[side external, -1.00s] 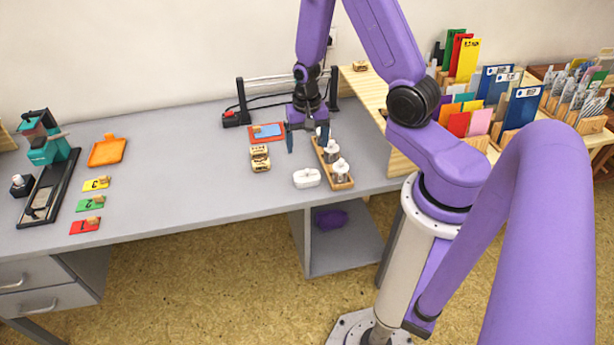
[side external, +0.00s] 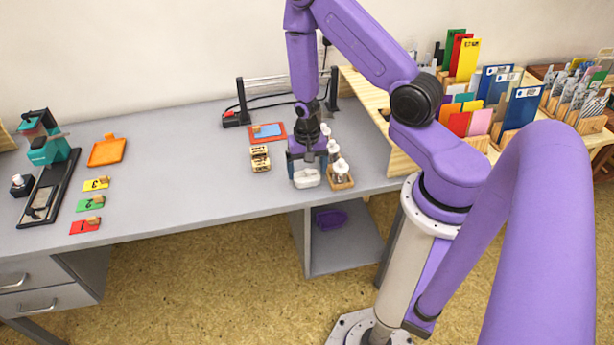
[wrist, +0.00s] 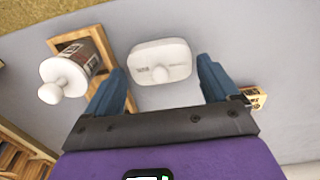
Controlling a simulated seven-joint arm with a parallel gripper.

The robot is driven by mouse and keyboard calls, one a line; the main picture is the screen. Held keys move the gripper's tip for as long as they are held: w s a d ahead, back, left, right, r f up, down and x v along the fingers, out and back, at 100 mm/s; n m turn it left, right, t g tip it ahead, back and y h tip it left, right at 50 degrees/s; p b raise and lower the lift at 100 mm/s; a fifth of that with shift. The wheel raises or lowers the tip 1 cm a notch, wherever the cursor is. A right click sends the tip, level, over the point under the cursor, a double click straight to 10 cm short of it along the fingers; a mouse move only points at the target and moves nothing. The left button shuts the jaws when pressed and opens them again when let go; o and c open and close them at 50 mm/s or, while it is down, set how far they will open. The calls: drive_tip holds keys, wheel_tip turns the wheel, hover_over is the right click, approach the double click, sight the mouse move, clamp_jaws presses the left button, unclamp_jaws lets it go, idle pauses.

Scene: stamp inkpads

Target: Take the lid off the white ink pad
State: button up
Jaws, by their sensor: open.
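The white ink pad (side external: 306,178) sits on the grey desk near its front edge, with its white lid on. My gripper (side external: 307,172) is low over the pad in the side view, pointing down. In the wrist view my gripper (wrist: 160,82) is open, with one blue finger on each side of the lid in the picture. I see no clear contact between fingers and lid. The fingertips partly overlap the pad in the side view.
A wooden tray (side external: 343,184) with white-knobbed stamps (side external: 340,166) stands close to the right of the pad. A wooden stamp block (side external: 260,158) lies to the left. A red-framed blue pad (side external: 268,131) lies behind. The desk's left middle is open.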

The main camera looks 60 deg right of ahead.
drive_tip(key=shift+f, duration=0.4)
drive_tip(key=c, duration=0.8)
